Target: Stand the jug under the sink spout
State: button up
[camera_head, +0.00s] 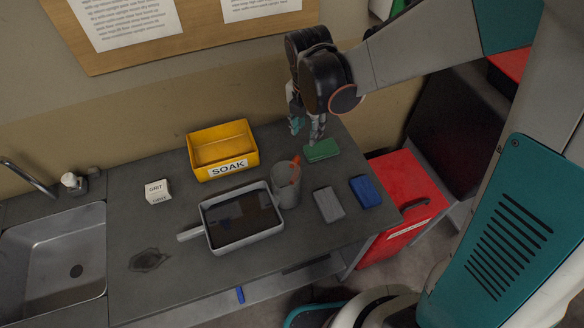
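A grey, cup-like vessel (286,188), which looks like the jug, stands on the counter against the right side of a dark-filled pan. A red-orange piece (296,168) shows at its rim; I cannot tell if it is a handle or something inside. The metal sink (50,268) is at the far left, with its curved spout (28,177) reaching over the basin's back edge. My gripper (307,129) points down above the back of the counter, behind the jug and near a green block (321,150). Its fingers look apart, with nothing seen between them.
The pan (213,240) has a handle pointing left. A yellow SOAK bin (205,168) stands behind it. A white GRIT block (157,191) is at left; grey (328,205) and blue (366,191) blocks are at right. Counter between sink and pan is mostly clear, with a dark stain.

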aim_at(299, 158)
jog(key=shift+s+a+r+g+y, duration=0.2)
jog(key=shift+s+a+g, duration=0.1)
jog(key=shift+s+a, duration=0.25)
jog(key=shift+s+a+r+g+y, duration=0.15)
jog(key=shift+s+a+g, duration=0.15)
jog(key=shift+s+a, duration=0.25)
notch_tip(299, 158, down, 9)
jog(key=b, duration=0.6)
jog(key=shift+d+r, duration=0.1)
jog(key=f+b, duration=0.2)
jog(key=f, duration=0.1)
jog(key=f+b, duration=0.1)
jog(key=f, duration=0.1)
jog(key=shift+w+a, duration=0.25)
jog(key=shift+c, duration=0.4)
grip_shut()
